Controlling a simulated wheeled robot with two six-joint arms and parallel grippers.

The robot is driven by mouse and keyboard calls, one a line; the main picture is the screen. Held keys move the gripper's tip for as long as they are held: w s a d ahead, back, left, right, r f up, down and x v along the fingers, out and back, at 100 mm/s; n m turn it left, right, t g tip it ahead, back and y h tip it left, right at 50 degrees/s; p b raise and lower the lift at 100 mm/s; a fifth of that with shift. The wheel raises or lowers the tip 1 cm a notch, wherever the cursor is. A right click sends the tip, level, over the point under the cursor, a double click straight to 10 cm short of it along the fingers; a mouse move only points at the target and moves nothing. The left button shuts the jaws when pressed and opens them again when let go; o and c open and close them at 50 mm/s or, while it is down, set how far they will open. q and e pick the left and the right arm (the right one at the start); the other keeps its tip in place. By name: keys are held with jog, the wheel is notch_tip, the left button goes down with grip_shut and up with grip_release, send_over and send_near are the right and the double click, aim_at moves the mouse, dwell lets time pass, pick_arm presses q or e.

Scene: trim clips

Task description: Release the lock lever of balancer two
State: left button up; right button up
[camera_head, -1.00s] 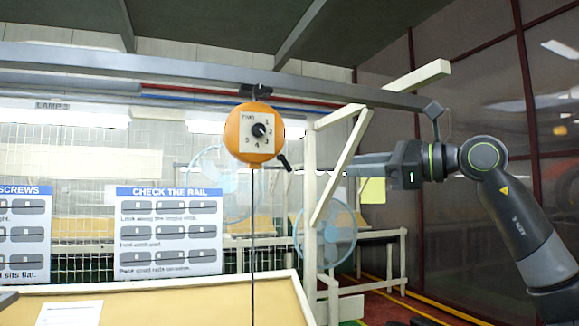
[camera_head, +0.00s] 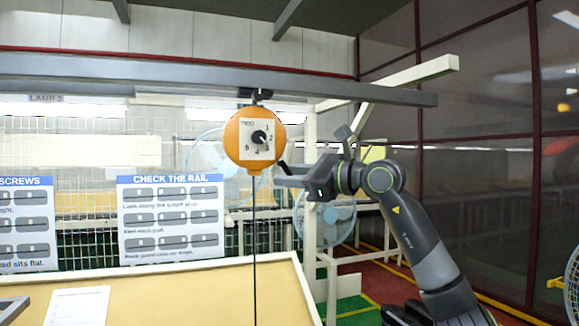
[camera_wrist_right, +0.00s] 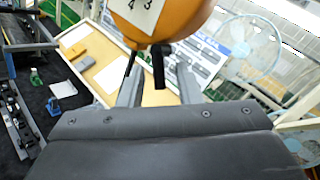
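Balancer two (camera_head: 254,140) is an orange round housing with a numbered dial plate, hanging from the grey overhead rail in the head view. Its lower part fills the top of the right wrist view (camera_wrist_right: 165,20). The black lock lever (camera_wrist_right: 158,66) hangs down from the housing there; in the head view it is hard to separate from the fingers. My right gripper (camera_wrist_right: 160,82) is open, with one finger on either side of the lever in the wrist picture. Whether a finger touches it I cannot tell. In the head view the right gripper (camera_head: 282,172) is at the housing's lower right. My left gripper is not in view.
A thin dark cord (camera_head: 254,240) hangs from the housing in front of the tan bench (camera_head: 200,290). The grey rail (camera_head: 350,91) runs above. A cream post (camera_head: 310,180) stands behind the gripper. Notice boards (camera_head: 170,215) and fans stand behind.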

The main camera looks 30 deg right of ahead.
jog(key=shift+w+a, duration=0.1)
jog(key=shift+w, duration=0.05)
grip_shut()
jog(key=shift+f, duration=0.1)
